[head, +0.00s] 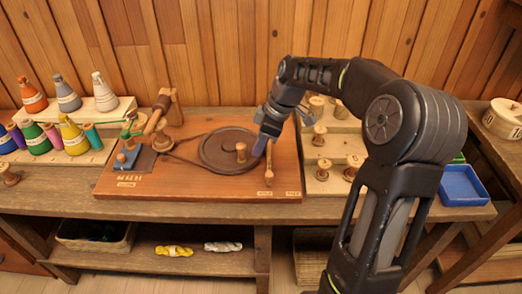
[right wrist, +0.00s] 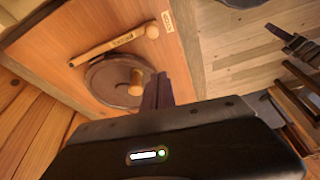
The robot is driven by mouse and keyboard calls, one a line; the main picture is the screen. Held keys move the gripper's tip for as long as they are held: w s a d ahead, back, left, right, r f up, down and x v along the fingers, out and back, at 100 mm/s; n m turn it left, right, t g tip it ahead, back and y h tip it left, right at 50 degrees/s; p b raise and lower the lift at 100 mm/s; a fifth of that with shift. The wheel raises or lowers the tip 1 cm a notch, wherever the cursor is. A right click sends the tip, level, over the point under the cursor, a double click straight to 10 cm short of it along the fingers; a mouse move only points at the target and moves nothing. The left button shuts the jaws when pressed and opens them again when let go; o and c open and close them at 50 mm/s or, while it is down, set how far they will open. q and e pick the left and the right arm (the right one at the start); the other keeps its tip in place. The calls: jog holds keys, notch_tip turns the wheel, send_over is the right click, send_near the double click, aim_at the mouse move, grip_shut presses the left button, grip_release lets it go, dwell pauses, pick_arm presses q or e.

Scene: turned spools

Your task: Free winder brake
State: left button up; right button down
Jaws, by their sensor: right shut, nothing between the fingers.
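The winder is a reddish wooden board (head: 215,187) on the bench, with a dark round wheel (head: 222,158) and an upright wooden crank knob (head: 241,152). A thin wooden brake lever (head: 269,165) with a knobbed end lies at the wheel's right; in the right wrist view the whole lever (right wrist: 112,45) shows, with a dark marking along it. My right gripper (head: 262,146) is shut and empty, over the wheel's right edge by the lever. In the right wrist view its dark fingers (right wrist: 158,90) are together, near the crank knob (right wrist: 137,82). My left gripper is not in view.
Coloured thread cones (head: 73,135) stand on a stepped rack at the left. Wooden spools (head: 323,169) stand on a pale rack right of the board, partly behind my right arm. A blue tray (head: 462,186) lies farther right. Yarn skeins (head: 174,251) lie on the lower shelf.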

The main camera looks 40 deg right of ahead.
jog(key=p+x, duration=0.1)
jog(key=x, duration=0.6)
jog(key=shift+a+f, duration=0.1)
jog(key=shift+f, duration=0.3)
jog(key=shift+s+d+f+p, duration=0.2)
jog(key=shift+s+d+p, duration=0.15)
jog(key=shift+s+d, duration=0.15)
jog(key=shift+s+d+f+p, duration=0.2)
jog(key=shift+s+d+p, duration=0.2)
jog(key=shift+d, duration=0.15)
jog(key=shift+s+d+f, duration=0.1)
jog(key=shift+s+d, duration=0.15)
jog(key=shift+s, duration=0.1)
jog(key=shift+s+d+f, duration=0.15)
jog(key=shift+d, duration=0.1)
jog(key=s+d+n+b, duration=0.1)
jog(key=d, duration=0.1)
jog(key=s+d+n+b, duration=0.1)
jog(key=d, duration=0.1)
jog(key=s+d+n+b, duration=0.1)
jog(key=d, duration=0.1)
jog(key=shift+s+d+g+y+b, duration=0.15)
jog(key=shift+s+g+y+b, duration=0.15)
jog(key=shift+s+g+b, duration=0.1)
jog(key=shift+d, duration=0.2)
